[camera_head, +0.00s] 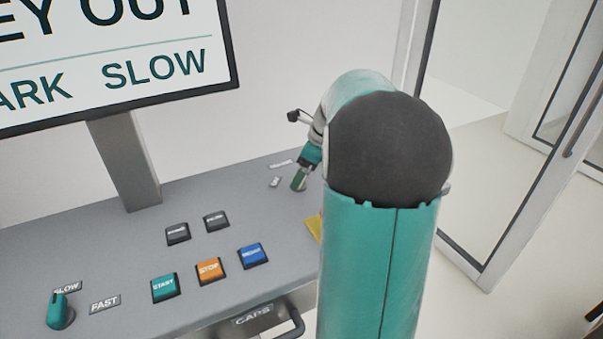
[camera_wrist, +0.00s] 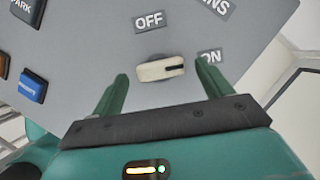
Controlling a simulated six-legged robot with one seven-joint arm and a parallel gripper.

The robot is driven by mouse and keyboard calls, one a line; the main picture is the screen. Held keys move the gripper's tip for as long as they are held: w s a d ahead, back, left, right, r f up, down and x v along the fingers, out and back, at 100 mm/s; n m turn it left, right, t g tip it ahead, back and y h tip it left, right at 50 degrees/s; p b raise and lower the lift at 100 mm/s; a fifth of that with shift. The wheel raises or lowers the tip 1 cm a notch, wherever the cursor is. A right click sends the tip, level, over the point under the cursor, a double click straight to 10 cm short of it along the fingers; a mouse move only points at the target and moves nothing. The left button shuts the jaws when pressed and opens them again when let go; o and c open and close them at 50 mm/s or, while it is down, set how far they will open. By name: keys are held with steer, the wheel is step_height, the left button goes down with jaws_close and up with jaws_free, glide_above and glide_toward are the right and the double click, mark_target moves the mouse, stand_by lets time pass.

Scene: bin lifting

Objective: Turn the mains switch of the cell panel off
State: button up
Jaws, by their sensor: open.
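The mains switch (camera_wrist: 160,69) is a cream rotary knob with a dark mark at one end, on the grey panel (camera_wrist: 105,60) in the wrist view. Its marked end points right, toward the ON label (camera_wrist: 211,56). The OFF label (camera_wrist: 150,20) is above the knob, and a partly cut MAINS label (camera_wrist: 212,8) is at the upper right. My gripper (camera_wrist: 118,84) is open, with one green finger to each side of the knob and clear gaps between. In the head view my gripper (camera_head: 300,178) is over the panel's far right; my arm hides part of that area.
The panel also bears START (camera_head: 164,287), STOP (camera_head: 209,270) and blue (camera_head: 253,255) buttons, two dark buttons, and a green SLOW/FAST knob (camera_head: 60,312). A screen (camera_head: 110,55) stands behind on a post (camera_head: 126,160). A CAPS drawer (camera_head: 255,318) is below. A glass door (camera_head: 480,130) is at right.

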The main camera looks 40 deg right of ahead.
steer(key=shift+x, duration=0.75)
steer(key=c, duration=1)
